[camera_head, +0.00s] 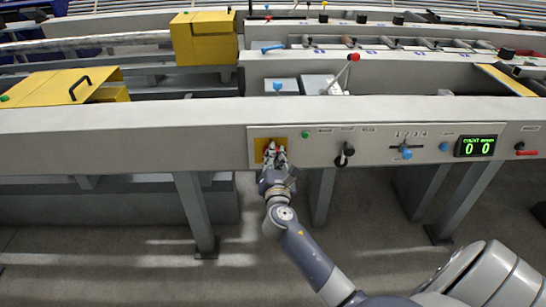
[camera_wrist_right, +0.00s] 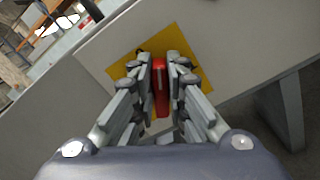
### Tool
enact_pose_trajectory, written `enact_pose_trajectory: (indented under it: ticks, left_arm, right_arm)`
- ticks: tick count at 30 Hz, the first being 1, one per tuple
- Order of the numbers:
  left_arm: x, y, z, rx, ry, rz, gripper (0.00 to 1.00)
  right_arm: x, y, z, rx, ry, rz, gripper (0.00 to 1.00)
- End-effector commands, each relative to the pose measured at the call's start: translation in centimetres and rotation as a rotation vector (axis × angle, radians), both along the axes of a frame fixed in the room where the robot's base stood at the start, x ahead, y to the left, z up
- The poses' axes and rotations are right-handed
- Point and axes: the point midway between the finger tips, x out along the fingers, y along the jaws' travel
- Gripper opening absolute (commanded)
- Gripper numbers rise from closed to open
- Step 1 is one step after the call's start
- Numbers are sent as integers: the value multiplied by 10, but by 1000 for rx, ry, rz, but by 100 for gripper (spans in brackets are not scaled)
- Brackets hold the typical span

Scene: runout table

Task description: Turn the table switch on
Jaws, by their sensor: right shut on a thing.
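The table switch is a red handle (camera_wrist_right: 161,88) on a yellow square plate (camera_head: 260,144) at the left end of the table's front control panel. In the wrist view the red handle stands between the two fingers, over the yellow plate (camera_wrist_right: 196,70). My right gripper (camera_head: 274,150) is at the plate and is shut on the red handle; in the wrist view its fingers (camera_wrist_right: 161,72) flank the handle closely. The fingers hide most of the switch in the head view, so its exact position cannot be told. My left gripper is not in view.
Right of the switch the panel holds a green button (camera_head: 305,134), a black lever (camera_head: 345,153), a blue knob (camera_head: 407,154) and a green "0 0" display (camera_head: 475,146). Table legs (camera_head: 195,211) stand below. The floor in front is clear.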

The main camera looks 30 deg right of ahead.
Motion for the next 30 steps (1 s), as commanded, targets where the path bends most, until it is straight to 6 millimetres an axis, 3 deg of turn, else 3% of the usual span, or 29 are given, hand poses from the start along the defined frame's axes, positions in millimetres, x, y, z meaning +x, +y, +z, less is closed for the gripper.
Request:
enact_pose_trajectory:
  ticks: [13, 30]
  left_arm:
    - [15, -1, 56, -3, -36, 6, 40]
    - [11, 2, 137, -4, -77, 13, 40]
  right_arm:
    - [-3, -5, -8, 365, -223, -1, 0]
    - [-5, -7, -16, 779, -475, -2, 0]
